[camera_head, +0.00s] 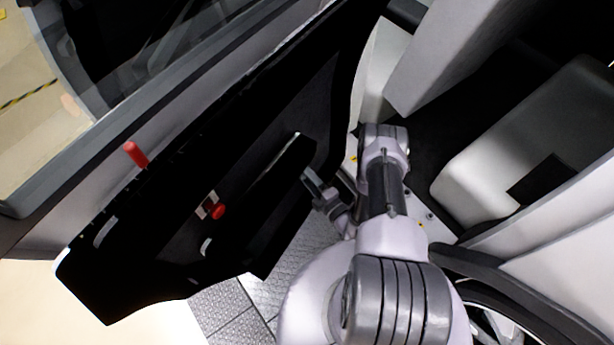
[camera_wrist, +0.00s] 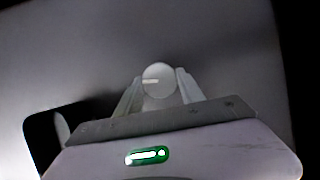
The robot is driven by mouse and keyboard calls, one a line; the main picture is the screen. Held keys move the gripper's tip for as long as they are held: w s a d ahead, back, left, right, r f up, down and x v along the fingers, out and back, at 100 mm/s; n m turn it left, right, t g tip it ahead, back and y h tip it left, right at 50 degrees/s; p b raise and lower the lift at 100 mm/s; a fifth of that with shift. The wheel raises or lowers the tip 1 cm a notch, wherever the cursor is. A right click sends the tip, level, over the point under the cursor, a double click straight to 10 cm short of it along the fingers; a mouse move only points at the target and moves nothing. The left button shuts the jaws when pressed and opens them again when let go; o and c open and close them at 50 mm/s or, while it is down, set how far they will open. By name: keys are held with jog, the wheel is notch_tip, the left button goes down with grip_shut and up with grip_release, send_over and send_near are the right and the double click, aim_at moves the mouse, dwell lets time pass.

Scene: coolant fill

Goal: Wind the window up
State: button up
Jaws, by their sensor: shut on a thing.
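The open car door (camera_head: 165,240) spans the left and middle of the head view, with its black inner panel facing my arm. My gripper (camera_head: 309,178) is at the right part of this panel. In the wrist view my gripper (camera_wrist: 160,92) is shut on a pale round knob (camera_wrist: 158,79), which sits between the two fingers. I take the knob to be the window winder's, but its crank arm is not clear. In the head view the knob is too small or hidden to tell. How high the window glass stands cannot be told.
A red pin (camera_head: 136,154) stands up from the door's upper edge. A red knob (camera_head: 218,211) sits on the panel, left of a protruding black armrest (camera_head: 268,205). A pale seat (camera_head: 530,140) is at the right. Tiled floor (camera_head: 222,308) shows below the door.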

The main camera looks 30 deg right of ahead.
jog(key=shift+f+n+t+y, duration=0.1)
jog(key=shift+n+t+y, duration=0.2)
jog(key=shift+n, duration=0.7)
jog(key=o, duration=1.4)
